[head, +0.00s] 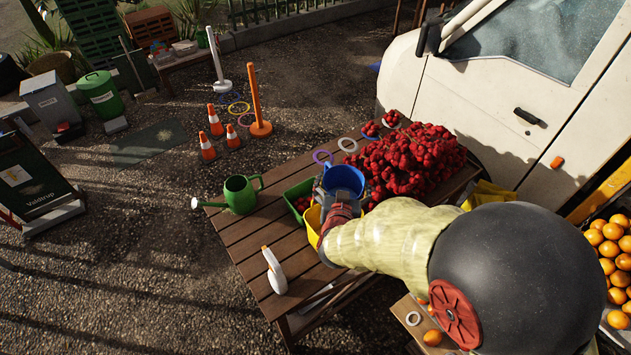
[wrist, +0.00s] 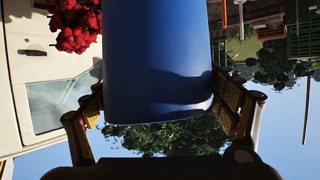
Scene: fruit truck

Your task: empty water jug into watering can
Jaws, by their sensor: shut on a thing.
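The water jug (head: 344,179) is blue, and its open top faces up toward the head camera. It looks roughly upright; I cannot see water in it. My gripper (head: 336,199) is shut on the jug, with a finger on each side of it. In the wrist view the jug's smooth blue wall (wrist: 158,60) fills the space between the fingers. The green watering can (head: 240,194) stands on the wooden table's left part, its spout pointing left. The jug is to the right of the can, apart from it, over the green and yellow containers.
A green crate (head: 294,193) and a yellow container (head: 312,226) are beside the jug. A red fruit heap (head: 410,160) lies on the table's right. A white object (head: 273,270) stands near the front edge. The slatted table (head: 238,238) is bare around the can. A white truck (head: 480,95) is behind.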

